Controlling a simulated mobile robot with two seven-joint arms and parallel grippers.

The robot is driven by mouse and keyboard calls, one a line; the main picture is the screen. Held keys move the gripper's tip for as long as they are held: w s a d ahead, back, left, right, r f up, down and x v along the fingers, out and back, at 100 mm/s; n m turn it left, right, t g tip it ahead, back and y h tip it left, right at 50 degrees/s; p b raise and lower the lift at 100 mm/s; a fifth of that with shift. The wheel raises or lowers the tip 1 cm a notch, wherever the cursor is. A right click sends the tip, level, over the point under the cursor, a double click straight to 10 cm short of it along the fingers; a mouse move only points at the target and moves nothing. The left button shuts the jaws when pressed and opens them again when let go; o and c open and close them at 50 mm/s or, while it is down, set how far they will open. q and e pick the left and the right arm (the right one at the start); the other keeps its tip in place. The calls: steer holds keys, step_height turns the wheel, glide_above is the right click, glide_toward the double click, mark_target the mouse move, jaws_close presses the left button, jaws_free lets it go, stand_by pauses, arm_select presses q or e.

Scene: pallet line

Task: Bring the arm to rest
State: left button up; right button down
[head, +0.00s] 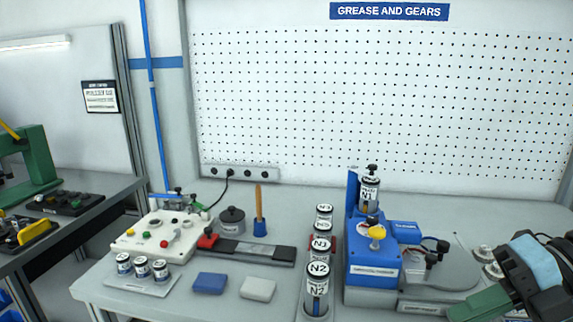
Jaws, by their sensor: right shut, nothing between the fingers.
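My right gripper (468,307) comes in at the lower right, low over the right end of the bench. Its fingers are together with nothing held, and its wrist has a light-blue band. It is to the right of the blue grease station (373,262) and apart from it. My left gripper is not in view.
On the bench (110,292), canisters labelled N1 and N2 (318,285) stand in a row left of the station. A white control box (152,238), small tins (142,267), a blue block (209,283) and a grey block (258,289) are farther left. A round grey plate (452,272) lies near my gripper.

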steer(key=w+d+f+m+t+y+p, duration=0.1)
steer(key=d+f+m+t+p, duration=0.2)
steer(key=d+f+m+t, duration=0.85)
steer(key=s+a+f+m+h+p, duration=0.1)
steer(key=s+f+m+h, duration=0.5)
steer(key=f+m, duration=0.45)
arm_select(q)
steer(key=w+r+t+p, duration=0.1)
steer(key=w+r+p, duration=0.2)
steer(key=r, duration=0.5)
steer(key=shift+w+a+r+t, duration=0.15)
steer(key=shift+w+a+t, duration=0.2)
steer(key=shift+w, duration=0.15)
arm_select(e)
steer(key=s+a+f+m+g+h, duration=0.3)
steer(key=s+a+f+m, duration=0.7)
steer(key=s+a+f, duration=0.6)
steer(key=shift+s+f+g, duration=0.15)
steer(key=shift+s+g, duration=0.7)
steer(key=shift+s, duration=0.1)
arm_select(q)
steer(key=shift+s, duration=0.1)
arm_select(e)
steer(key=shift+w+d, duration=0.1)
steer(key=shift+d, duration=0.05)
